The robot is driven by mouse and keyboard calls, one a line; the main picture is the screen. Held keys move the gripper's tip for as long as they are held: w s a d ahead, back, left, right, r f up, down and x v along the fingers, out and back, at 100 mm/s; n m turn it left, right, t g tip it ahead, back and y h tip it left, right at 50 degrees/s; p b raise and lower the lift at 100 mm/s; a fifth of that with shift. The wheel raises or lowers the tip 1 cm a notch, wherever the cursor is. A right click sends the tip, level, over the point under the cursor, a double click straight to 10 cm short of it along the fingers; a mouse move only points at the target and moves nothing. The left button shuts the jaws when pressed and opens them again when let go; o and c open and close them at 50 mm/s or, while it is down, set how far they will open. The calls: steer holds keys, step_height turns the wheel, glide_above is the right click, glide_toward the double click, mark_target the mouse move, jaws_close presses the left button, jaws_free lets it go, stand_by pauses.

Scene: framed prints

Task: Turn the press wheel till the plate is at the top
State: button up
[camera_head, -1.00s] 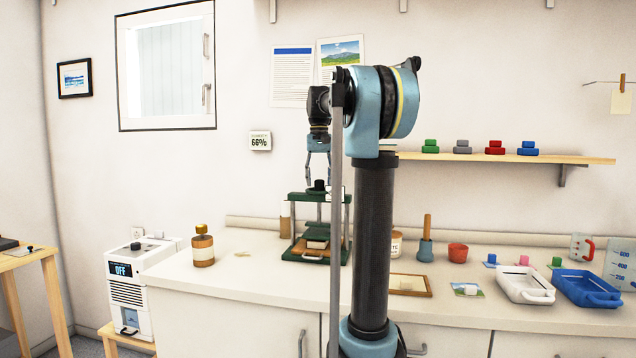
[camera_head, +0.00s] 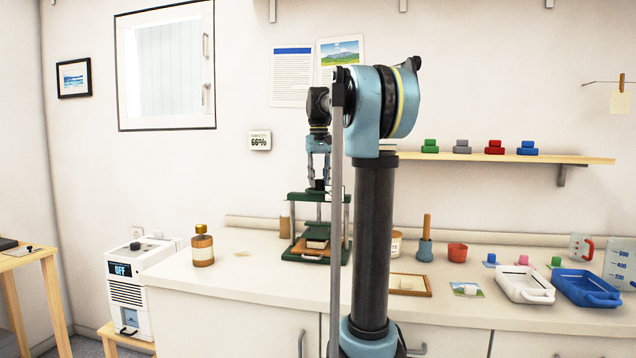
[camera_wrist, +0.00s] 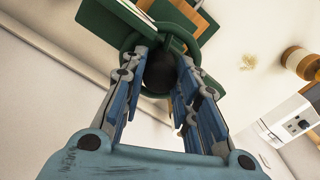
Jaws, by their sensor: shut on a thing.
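The green press (camera_head: 347,199) stands on the counter at the back wall, with a green top beam, grey posts and a base. Low between the posts is a green and wooden stack with a pale block (camera_head: 317,244); I cannot clearly separate the plate from it. The wheel is a green ring (camera_wrist: 125,42) with a dark round hub (camera_wrist: 160,74) in the wrist view. My gripper (camera_head: 319,184) points down over the press top. In the wrist view its fingers (camera_wrist: 160,80) are shut on the dark hub, which hides part of the wheel.
A brown bottle (camera_head: 202,247) stands left of the press. A shelf (camera_head: 580,159) hangs above.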

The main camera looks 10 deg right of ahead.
steer(key=shift+n, duration=1.4)
steer(key=o, duration=1.1)
step_height(320, 180, up, 12)
steer(key=shift+w+f, duration=0.1)
